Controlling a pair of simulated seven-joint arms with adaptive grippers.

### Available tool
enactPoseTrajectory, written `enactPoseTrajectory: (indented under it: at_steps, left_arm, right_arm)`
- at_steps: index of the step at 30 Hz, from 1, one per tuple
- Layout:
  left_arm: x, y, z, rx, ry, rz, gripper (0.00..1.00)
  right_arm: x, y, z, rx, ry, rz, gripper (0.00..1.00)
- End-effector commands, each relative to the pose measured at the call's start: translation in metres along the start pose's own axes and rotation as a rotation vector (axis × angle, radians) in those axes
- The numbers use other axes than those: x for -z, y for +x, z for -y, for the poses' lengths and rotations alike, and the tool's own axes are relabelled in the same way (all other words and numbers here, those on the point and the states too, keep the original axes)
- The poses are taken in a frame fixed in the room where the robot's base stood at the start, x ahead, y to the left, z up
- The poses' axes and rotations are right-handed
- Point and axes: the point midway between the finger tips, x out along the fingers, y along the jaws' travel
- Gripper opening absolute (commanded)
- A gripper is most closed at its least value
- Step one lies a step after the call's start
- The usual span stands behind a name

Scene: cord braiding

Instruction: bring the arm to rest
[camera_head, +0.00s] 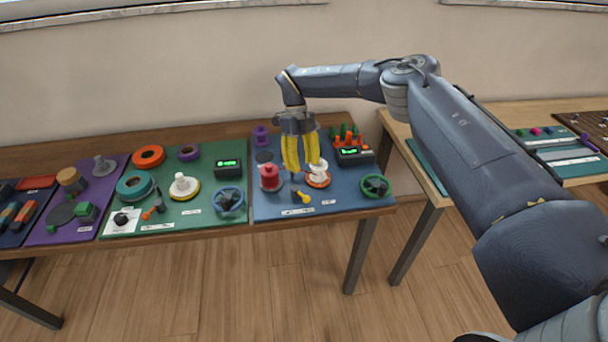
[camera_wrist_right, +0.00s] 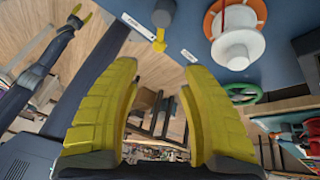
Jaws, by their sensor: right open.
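My right gripper (camera_head: 301,168) has yellow fingers and points down over the blue mat (camera_head: 345,205) on the table. Its fingers are apart, and in the right wrist view the gap between the fingertips (camera_wrist_right: 135,75) is empty. A white spool on an orange ring (camera_head: 319,178) stands just right of the fingers; it also shows at the top right of the right wrist view (camera_wrist_right: 238,35). A red spool (camera_head: 270,177) stands just left of the fingers. From the head view I cannot tell whether the fingers touch either spool.
A black box with a green display (camera_head: 354,157), a green handwheel (camera_head: 375,185), a blue handwheel (camera_head: 229,201) and a yellow-tipped tool (camera_head: 303,197) are nearby. A green mat (camera_head: 195,215) with spools lies to the left. A second table (camera_head: 430,182) stands to the right across a gap.

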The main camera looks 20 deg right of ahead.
Motion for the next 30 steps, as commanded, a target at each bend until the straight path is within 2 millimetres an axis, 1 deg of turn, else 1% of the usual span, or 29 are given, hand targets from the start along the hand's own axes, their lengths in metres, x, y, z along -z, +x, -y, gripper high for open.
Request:
enactPoseTrajectory:
  at_steps: [3, 7, 18, 21, 23, 26, 29, 30]
  left_arm:
    - [0.000, 0.000, 0.000, 0.000, 0.000, 0.000, 0.54]
    - [0.000, 0.000, 0.000, 0.000, 0.000, 0.000, 0.54]
    - [0.001, 0.000, -0.001, 0.000, 0.001, 0.000, 0.54]
    - [0.001, 0.000, -0.001, -0.001, 0.001, 0.000, 0.54]
    - [0.001, 0.000, -0.001, -0.001, 0.001, -0.001, 0.54]
    - [0.001, 0.000, -0.001, -0.001, 0.001, -0.001, 0.54]
    - [0.001, 0.000, -0.001, -0.001, 0.000, -0.001, 0.54]
    - [0.001, 0.000, -0.001, -0.001, 0.000, -0.001, 0.54]
  right_arm:
    - [0.000, -0.006, 0.000, -0.001, 0.001, -0.001, 0.44]
    - [0.000, -0.009, 0.000, -0.001, 0.001, -0.001, 0.44]
    - [0.000, -0.009, 0.000, 0.000, 0.001, -0.001, 0.44]
    - [-0.002, -0.008, -0.003, -0.013, -0.008, 0.008, 0.44]
    - [-0.006, -0.007, -0.008, -0.039, -0.027, 0.027, 0.44]
    - [-0.020, -0.004, -0.027, -0.126, -0.083, 0.093, 0.44]
    - [-0.040, -0.007, -0.053, -0.259, -0.155, 0.207, 0.44]
    - [-0.049, -0.013, -0.064, -0.319, -0.182, 0.265, 0.44]
